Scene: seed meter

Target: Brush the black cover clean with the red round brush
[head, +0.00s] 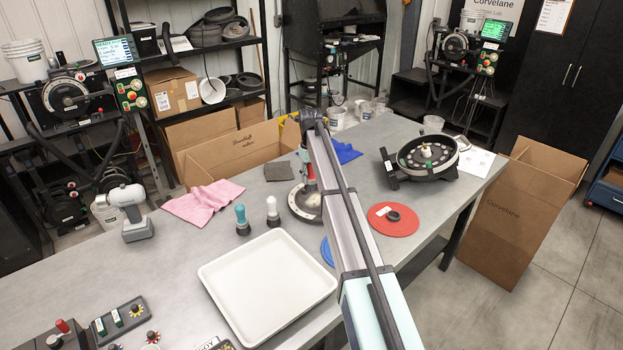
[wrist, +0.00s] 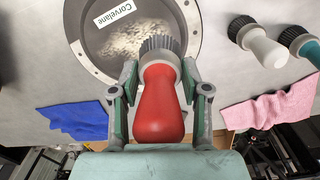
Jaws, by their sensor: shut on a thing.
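My gripper (wrist: 160,84) is shut on the red round brush (wrist: 162,110), whose dark bristles point at the black cover (wrist: 93,44). The cover is a round dark disc with a lighter rim, a white Corvelane label and a patch of pale dust (wrist: 124,40). The bristles overlap the right part of this dust; I cannot tell whether they touch the cover. In the head view the cover (head: 297,208) lies on the table, partly hidden by my arm, and a little of the red brush (head: 310,172) shows above it.
A white-handled brush (head: 272,211) and a teal-handled brush (head: 242,220) stand left of the cover. A pink cloth (head: 203,202), blue cloth (head: 346,152), grey pad (head: 279,171), white tray (head: 220,280), red disc (head: 408,222) and black seed meter (head: 390,166) surround it.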

